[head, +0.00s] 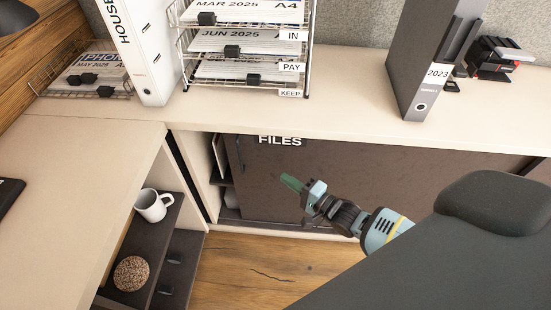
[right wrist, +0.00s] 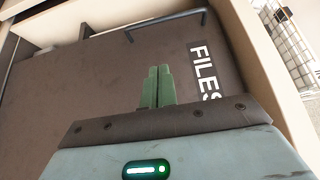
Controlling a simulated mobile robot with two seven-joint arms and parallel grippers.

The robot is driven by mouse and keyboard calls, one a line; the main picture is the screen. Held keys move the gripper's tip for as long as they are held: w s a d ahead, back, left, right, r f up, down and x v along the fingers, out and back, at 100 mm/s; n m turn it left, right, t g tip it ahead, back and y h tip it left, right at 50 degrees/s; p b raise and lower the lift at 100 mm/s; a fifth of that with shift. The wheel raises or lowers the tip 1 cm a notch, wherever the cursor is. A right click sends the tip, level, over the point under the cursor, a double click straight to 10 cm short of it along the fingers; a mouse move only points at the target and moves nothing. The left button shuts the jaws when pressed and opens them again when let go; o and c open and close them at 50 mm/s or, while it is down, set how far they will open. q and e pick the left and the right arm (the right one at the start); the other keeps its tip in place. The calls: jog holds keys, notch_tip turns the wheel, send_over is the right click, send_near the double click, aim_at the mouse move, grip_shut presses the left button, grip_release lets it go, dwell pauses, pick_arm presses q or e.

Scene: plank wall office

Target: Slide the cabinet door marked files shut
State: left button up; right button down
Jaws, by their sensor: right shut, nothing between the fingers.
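The brown sliding door marked FILES (head: 275,185) is in the low cabinet under the back counter. A gap with shelves (head: 222,170) shows at its left end, so it stands partly open. Its dark bar handle (head: 240,155) is near its left edge. The door (right wrist: 90,95) fills much of the right wrist view, with the handle (right wrist: 165,25) beyond the fingertips. My right gripper (head: 292,183) is shut and empty, in front of the door, right of the handle and below the label. It also shows in the right wrist view (right wrist: 157,85). I cannot tell whether it touches the door. My left gripper is not in view.
A paper rack (head: 245,50), a white binder (head: 140,50) and a grey binder (head: 425,65) stand on the counter (head: 350,115). A mug (head: 152,204) and a woven ball (head: 132,273) sit on the side shelf. A dark chair (head: 490,240) is at the lower right.

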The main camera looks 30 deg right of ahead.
jog(key=b, duration=0.2)
send_over(264, 165)
jog(key=s+a, duration=0.2)
jog(key=s, duration=0.2)
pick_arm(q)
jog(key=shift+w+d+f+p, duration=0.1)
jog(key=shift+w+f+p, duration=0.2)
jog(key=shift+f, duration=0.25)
pick_arm(e)
jog(key=shift+w+a, duration=0.45)
jog(key=shift+a, duration=0.3)
jog(key=shift+w+a, duration=0.4)
jog(key=shift+a, duration=0.3)
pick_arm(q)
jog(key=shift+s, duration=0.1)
